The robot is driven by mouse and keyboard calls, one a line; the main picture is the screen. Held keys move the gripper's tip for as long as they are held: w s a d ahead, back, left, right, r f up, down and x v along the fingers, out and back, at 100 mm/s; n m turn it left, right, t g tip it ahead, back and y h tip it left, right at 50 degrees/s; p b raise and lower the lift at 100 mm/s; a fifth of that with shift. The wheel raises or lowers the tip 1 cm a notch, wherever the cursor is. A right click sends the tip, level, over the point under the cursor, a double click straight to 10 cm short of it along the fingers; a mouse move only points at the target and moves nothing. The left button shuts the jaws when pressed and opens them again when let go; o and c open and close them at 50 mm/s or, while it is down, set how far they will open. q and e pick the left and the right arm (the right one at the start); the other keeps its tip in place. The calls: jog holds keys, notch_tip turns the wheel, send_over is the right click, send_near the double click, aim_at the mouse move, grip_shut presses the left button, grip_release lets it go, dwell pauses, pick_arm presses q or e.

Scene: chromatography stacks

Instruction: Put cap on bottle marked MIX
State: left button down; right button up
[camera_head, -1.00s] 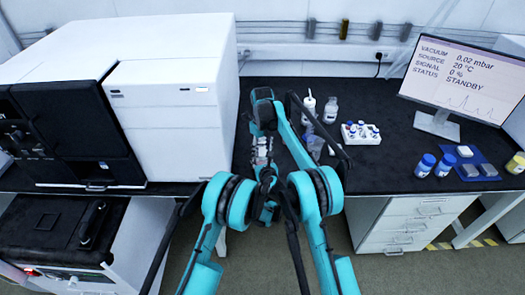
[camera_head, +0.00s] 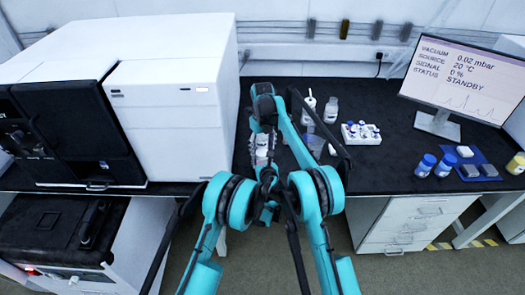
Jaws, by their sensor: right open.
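My right gripper (camera_head: 263,150) is open over the bench, left of the glassware, partly covered by my arm links. My left gripper cannot be made out among the crossing links. Two bottles with blue tops, the left one (camera_head: 425,166) and the right one (camera_head: 445,166), stand on the bench below the monitor. No label reading MIX is legible, and I cannot pick out a loose cap.
A white rack (camera_head: 349,137) holds several blue-topped vials. A wash bottle (camera_head: 308,110) and a clear bottle (camera_head: 331,110) stand behind. A blue mat (camera_head: 484,161) carries small blocks. White instruments (camera_head: 165,110) fill the left; the monitor (camera_head: 463,83) stands at right. Bench in front of the rack is clear.

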jog(key=shift+r, duration=1.4)
jog(key=shift+c, duration=0.4)
